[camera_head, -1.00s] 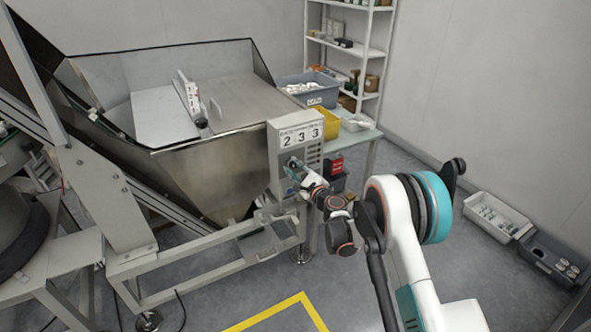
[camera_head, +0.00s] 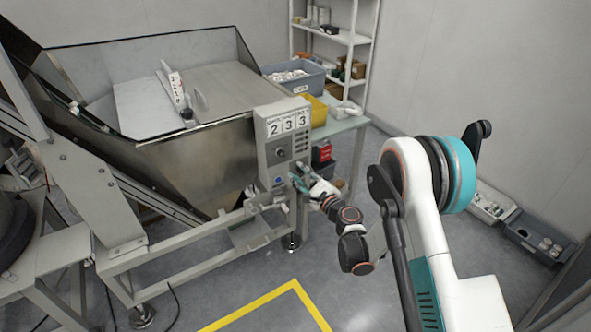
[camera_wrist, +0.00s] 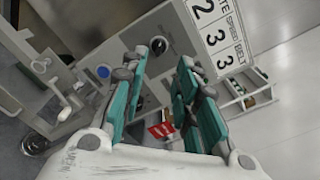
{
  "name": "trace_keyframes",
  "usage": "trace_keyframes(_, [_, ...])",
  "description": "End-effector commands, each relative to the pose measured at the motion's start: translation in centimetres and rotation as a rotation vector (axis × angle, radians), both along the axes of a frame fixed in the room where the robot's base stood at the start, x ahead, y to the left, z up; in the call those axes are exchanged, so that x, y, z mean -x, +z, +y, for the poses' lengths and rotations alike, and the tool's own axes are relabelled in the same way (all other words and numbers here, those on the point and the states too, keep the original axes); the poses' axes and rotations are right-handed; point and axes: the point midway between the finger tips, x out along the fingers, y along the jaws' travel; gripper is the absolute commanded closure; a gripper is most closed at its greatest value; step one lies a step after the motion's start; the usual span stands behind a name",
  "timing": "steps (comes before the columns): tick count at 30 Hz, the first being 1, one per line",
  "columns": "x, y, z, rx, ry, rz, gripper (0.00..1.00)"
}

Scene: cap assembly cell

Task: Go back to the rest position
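My gripper (camera_head: 299,176) is at the end of my outstretched arm, close to the lower right side of the grey control box (camera_head: 268,157). In the wrist view my gripper (camera_wrist: 163,62) shows two teal fingers apart, with nothing held between them. The control box face (camera_wrist: 125,58) lies beyond the fingertips there, with a blue button (camera_wrist: 103,72), dark knobs and a "233" label (camera_wrist: 215,35). Whether a finger touches the box cannot be told.
A large steel hopper (camera_head: 190,165) on a grey frame stands to the left. A table (camera_head: 345,124) with a grey bin (camera_head: 296,78) and a yellow bin (camera_head: 316,110) stands behind the box. Trays (camera_head: 535,240) lie by the right wall. Floor with yellow tape is clear in front.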

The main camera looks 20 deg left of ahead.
Motion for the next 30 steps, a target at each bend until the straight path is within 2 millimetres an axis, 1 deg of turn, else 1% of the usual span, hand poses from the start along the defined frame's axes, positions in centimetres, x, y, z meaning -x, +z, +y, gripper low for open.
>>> trace_keyframes(3, [0.3,0.0,-0.2,0.0,0.0,0.0,0.72])
trace_keyframes(14, [0.2,0.0,-0.2,0.0,0.001,0.0,0.72])
trace_keyframes(17, [0.2,0.3,-0.3,0.007,0.001,-0.005,0.72])
trace_keyframes(20, [0.0,1.6,-0.7,0.042,0.003,-0.025,0.72])
trace_keyframes(22, [-0.1,3.2,-1.3,0.088,0.004,-0.052,0.72])
trace_keyframes(25, [-0.2,6.1,-2.5,0.179,0.009,-0.102,0.72])
trace_keyframes(30, [0.5,10.7,-5.1,0.348,0.023,-0.188,0.72])
